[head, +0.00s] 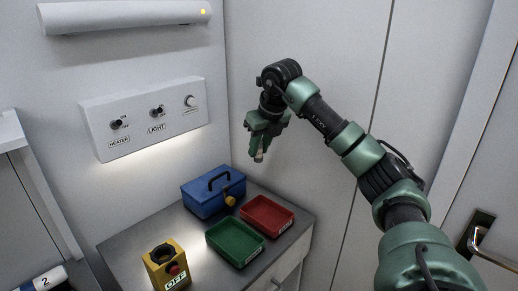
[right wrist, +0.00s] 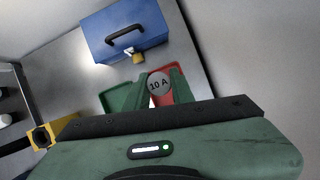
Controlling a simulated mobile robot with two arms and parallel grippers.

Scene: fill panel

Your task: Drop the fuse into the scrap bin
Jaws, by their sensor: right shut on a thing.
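My right gripper (head: 257,150) is shut on the fuse (head: 259,157) and holds it in the air, above the back of the counter near the wall corner. In the right wrist view the fuse (right wrist: 158,83) shows its round grey end marked "10 A" between the fingertips. A red tray (head: 267,215) and a green tray (head: 235,242) stand side by side on the counter, below the gripper; both look empty. Their front labels are too small to read, so I cannot tell which is the scrap bin. In the right wrist view the red tray (right wrist: 180,85) and green tray (right wrist: 114,99) are partly hidden behind the fingers. My left gripper is out of view.
A blue box (head: 212,191) with a padlock (head: 230,200) stands behind the trays. A switch panel (head: 145,118) is on the wall. A door handle (head: 482,235) is at the right.

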